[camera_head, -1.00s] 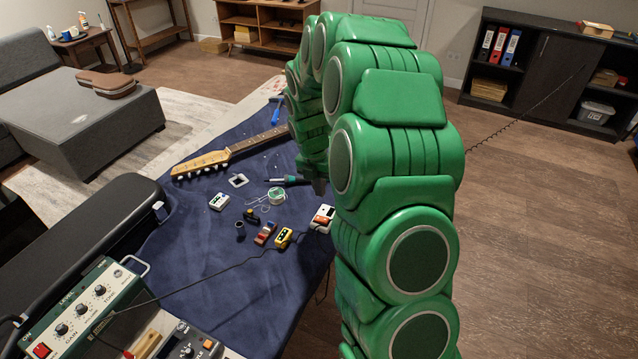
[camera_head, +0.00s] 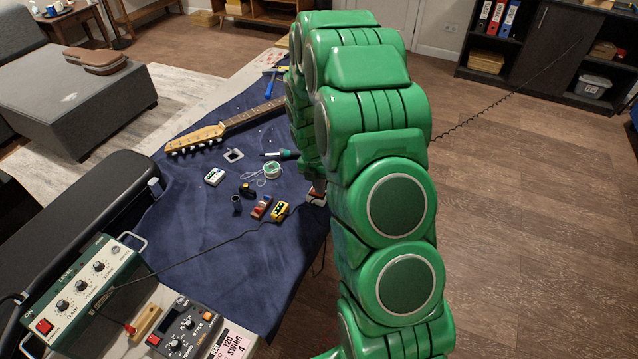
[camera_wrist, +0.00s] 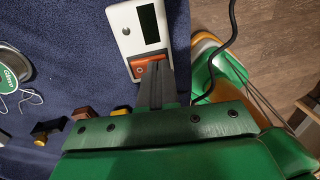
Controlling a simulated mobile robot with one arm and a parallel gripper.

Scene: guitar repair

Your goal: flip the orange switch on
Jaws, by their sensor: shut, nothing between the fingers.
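The orange switch (camera_wrist: 139,67) shows in the wrist view at the lower end of a white device (camera_wrist: 124,21) with a dark window. The device lies on the blue cloth near its right edge; in the head view its visible part (camera_head: 317,201) is mostly covered by my arm. My gripper (camera_wrist: 156,66) is shut and empty. Its fingertips are at the orange switch and hide its right part. I cannot tell whether they touch it or which way the switch is set.
A dark cable (camera_wrist: 229,30) runs beside the device. A guitar neck (camera_head: 235,122) lies farther back.

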